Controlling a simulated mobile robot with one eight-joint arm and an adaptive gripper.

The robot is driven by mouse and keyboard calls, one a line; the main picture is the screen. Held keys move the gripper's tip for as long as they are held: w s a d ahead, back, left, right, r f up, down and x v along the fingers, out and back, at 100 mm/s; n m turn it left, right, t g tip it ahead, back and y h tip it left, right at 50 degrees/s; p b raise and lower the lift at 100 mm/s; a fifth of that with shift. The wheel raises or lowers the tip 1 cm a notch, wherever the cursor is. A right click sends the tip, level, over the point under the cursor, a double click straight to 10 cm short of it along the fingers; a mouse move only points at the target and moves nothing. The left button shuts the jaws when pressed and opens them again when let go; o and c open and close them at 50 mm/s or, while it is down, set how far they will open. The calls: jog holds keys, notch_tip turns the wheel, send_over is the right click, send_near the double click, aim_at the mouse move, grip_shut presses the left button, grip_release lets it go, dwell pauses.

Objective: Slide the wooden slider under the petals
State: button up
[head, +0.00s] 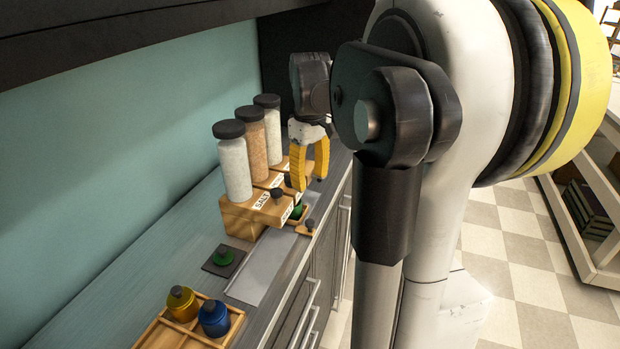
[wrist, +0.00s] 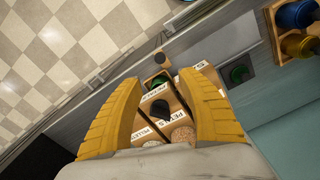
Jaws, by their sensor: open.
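A dark knob (head: 278,195) stands out at the front of the boxes. My gripper (head: 308,184) is open above the front of the boxes, pointing down. In the wrist view a dark knob (wrist: 160,110) shows between its spread fingers, apparently untouched. The fingers partly hide the labels.
Three dark-lidded jars, such as the nearest white-filled one (head: 233,165), stand on the boxes against the wall. A small green container (head: 297,211) sits by the boxes. Another green-topped one (head: 223,256) is on a dark mat. A wooden tray (head: 166,337) holds yellow and blue pots.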

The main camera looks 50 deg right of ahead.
notch_tip(320, 180, up, 6)
jog(key=s+a+p, duration=0.1)
jog(key=s+p, duration=0.1)
jog(key=p, duration=0.3)
jog(key=shift+s+a+r, duration=0.25)
jog(key=shift+a, duration=0.15)
dwell(0.5)
jog(key=s+a+f+t+b, duration=0.1)
jog(key=a+f+t, duration=0.1)
jog(key=a, duration=0.7)
jog(key=s+a+f+t+b, duration=0.2)
jog(key=a+f, duration=0.1)
jog(key=a, duration=0.6)
jog(key=s+a+f+t+b, duration=0.1)
jog(key=a+f+t, duration=0.2)
jog(key=a, duration=0.6)
jog(key=shift+s+f+b, duration=0.25)
jog(key=shift+b, duration=0.1)
